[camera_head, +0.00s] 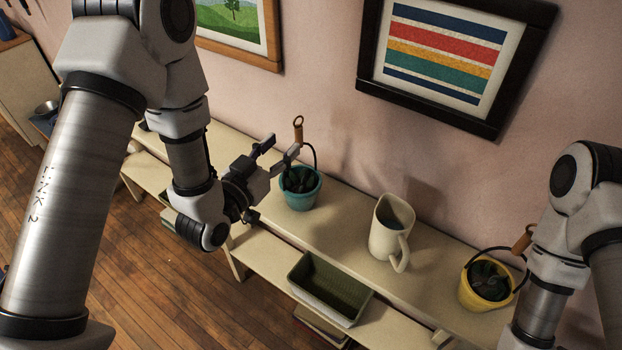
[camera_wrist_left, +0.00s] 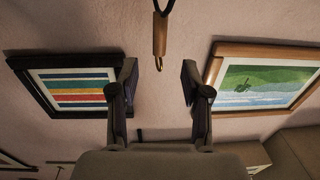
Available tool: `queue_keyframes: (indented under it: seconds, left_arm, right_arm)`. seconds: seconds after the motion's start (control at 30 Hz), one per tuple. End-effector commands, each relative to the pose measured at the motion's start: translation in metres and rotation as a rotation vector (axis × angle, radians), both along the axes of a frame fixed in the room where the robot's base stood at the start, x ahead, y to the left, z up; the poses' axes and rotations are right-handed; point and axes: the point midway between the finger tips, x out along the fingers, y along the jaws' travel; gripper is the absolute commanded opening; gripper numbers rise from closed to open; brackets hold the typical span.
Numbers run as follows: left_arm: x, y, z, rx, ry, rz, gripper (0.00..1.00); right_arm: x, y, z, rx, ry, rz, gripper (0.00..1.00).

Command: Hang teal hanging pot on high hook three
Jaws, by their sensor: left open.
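The teal hanging pot (camera_head: 301,199) stands upright on the cream shelf, with dark contents and a black handle. The handle carries a wooden grip (camera_head: 298,131) with a ring on top. My left gripper (camera_head: 280,150) is open beside this handle, above the pot's left side. In the left wrist view, which looks upside down, the wooden grip (camera_wrist_left: 160,35) appears between the two open fingers (camera_wrist_left: 157,85), apart from both. The pot's body is outside that view. I cannot identify high hook three. My right arm shows at the right edge; its gripper is out of view.
A cream pitcher (camera_head: 391,238) and a yellow hanging pot (camera_head: 487,291) stand farther right on the shelf (camera_head: 345,232). A dark green bin (camera_head: 329,287) sits on the lower level. The striped picture (camera_head: 446,50) and landscape picture (camera_head: 233,22) hang on the wall behind.

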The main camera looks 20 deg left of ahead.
Motion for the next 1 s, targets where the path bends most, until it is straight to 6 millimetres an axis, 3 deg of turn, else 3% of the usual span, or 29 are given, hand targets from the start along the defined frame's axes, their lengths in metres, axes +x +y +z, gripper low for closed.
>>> queue_keyframes:
  seconds: [0.4, 0.67, 0.8, 1.0]
  left_arm:
    - [0.062, -0.02, -0.004, 0.001, 0.003, -0.002, 0.47]
    - [0.069, -0.021, -0.006, 0.0, 0.005, 0.001, 0.47]
    - [0.068, -0.021, -0.006, 0.0, 0.005, 0.001, 0.01]
    - [0.069, -0.021, -0.004, 0.0, 0.002, 0.001, 0.0]
  right_arm:
    - [0.0, 0.0, 0.015, 0.0, 0.0, 0.0, 0.4]
    - [0.0, 0.0, 0.015, 0.0, 0.0, 0.0, 0.4]
    - [0.0, 0.0, 0.015, 0.0, 0.0, 0.0, 0.4]
    - [0.0, 0.0, 0.015, 0.0, 0.0, 0.0, 0.4]
